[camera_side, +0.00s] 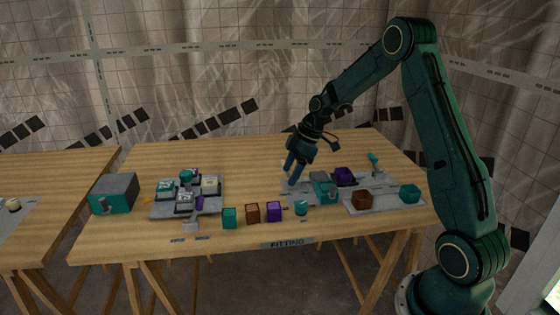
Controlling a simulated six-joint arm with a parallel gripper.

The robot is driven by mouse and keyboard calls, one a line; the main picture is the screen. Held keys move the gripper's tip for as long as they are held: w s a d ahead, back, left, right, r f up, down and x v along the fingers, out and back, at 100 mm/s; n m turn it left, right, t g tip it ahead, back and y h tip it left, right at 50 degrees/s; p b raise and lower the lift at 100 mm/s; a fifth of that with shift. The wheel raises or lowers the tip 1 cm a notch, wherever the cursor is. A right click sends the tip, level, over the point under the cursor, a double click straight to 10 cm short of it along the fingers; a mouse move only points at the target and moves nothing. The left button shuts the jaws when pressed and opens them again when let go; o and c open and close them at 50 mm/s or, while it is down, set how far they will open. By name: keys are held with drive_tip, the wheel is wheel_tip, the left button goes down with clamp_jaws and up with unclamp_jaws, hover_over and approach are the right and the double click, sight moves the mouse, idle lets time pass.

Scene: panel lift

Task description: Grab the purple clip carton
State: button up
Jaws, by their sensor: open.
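A small purple box (274,212), which looks like the purple clip carton, stands upright near the front edge of the table. Whether the fingertips touch the surface below cannot be told.
A small teal item (301,208) stands just right of the purple box. The right plate bears a teal-grey block (322,188), a dark purple piece (344,177), a brown container (361,199) and a teal one (409,193). A loaded grey tray (160,211) and a teal-grey box (113,194) stand left.

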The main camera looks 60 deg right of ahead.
sight(274, 205)
drive_tip(key=shift+x, duration=4.25)
drive_tip(key=shift+x, duration=2.6)
drive_tip(key=shift+a, duration=0.15)
drive_tip(key=c, duration=1.1)
drive_tip(key=shift+r, duration=0.25)
wheel_tip(274, 205, up, 20)
drive_tip(key=shift+f, duration=0.2)
